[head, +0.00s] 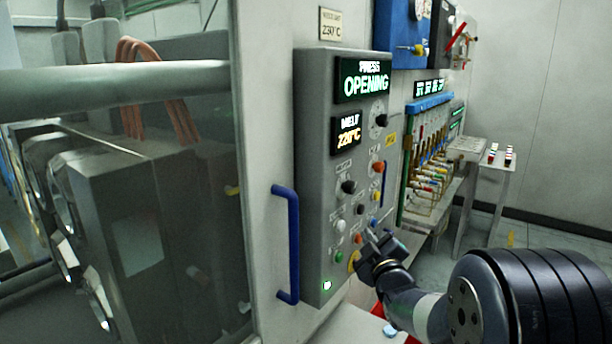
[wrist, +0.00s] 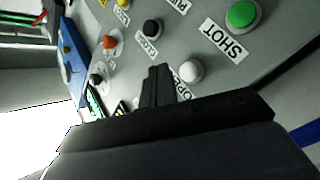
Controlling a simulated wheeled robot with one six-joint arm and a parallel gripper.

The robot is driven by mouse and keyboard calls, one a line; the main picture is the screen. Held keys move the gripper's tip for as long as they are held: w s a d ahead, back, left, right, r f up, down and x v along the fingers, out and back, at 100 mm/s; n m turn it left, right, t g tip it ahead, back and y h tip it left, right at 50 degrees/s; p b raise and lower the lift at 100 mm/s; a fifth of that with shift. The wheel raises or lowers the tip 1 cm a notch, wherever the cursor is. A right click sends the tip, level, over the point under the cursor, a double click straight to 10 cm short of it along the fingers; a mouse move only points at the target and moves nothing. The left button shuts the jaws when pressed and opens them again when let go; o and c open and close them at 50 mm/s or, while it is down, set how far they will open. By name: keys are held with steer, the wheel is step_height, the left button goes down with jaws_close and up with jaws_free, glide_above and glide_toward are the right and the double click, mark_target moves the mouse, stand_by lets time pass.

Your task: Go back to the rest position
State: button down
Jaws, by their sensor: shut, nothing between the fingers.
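My gripper (head: 372,238) is in front of the lower right part of the grey control panel (head: 312,150) in the head view. In the wrist view its fingers (wrist: 158,84) are together and empty, close to the panel face. A white button (wrist: 191,71) with a partly covered label is just right of the fingertips. A black button (wrist: 153,28) labelled CLOSE is beyond them, and a green button (wrist: 242,14) labelled SHOT is at the upper right. Whether the fingers touch the panel I cannot tell. The panel's upper display (head: 365,80) reads PRESS OPENING.
A blue handle (head: 292,245) stands out left of the panel, beside a large clear guard (head: 200,190). Right of the panel are a rack with coloured fittings (head: 432,165) and a small white stand (head: 488,168).

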steer(key=shift+d+r+p, duration=0.1)
steer(key=shift+r+p, duration=0.1)
steer(key=shift+p, duration=0.2)
steer(key=s+d, duration=0.1)
steer(key=d, duration=0.1)
steer(key=s+d+b, duration=0.1)
steer(key=s+d, duration=0.1)
steer(key=shift+s+d+f, duration=0.2)
steer(key=w+a+b, duration=0.2)
steer(key=a, duration=0.1)
steer(key=w+a+b, duration=0.1)
steer(key=shift+w+a+f, duration=0.15)
steer(key=shift+a+f, duration=0.1)
steer(key=shift+a, duration=0.05)
steer(key=shift+b, duration=0.75)
